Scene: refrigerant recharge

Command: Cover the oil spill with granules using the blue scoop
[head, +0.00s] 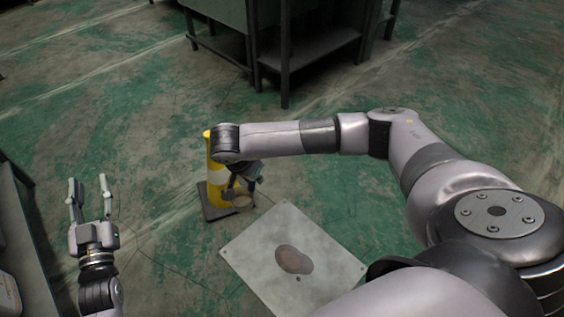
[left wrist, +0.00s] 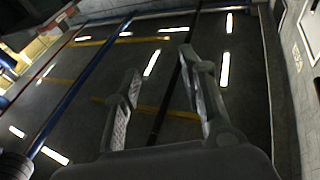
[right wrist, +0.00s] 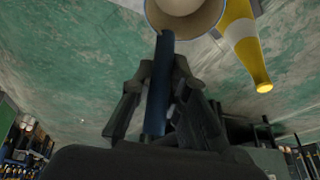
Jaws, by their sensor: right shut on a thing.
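The oil spill (head: 290,258) is a dark brown blotch on a pale square plate (head: 262,243) on the floor. My right gripper (head: 246,182) is beside the yellow post, behind and left of the plate. In the right wrist view my right gripper (right wrist: 160,105) is shut on the blue handle of the scoop (right wrist: 160,75). A round, tan-coloured opening (right wrist: 188,8) shows at the handle's far end, and in the head view (head: 243,202); I cannot tell whether it is the scoop's bowl or a separate container. My left gripper (head: 89,200) is open and empty, away from the spill.
A yellow post with a white band (head: 214,160) stands on a dark base (head: 217,211) close to my right gripper. A dark metal table (head: 300,50) stands at the back. A dark bench edge (head: 22,235) runs along the left. The green floor between is mostly clear.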

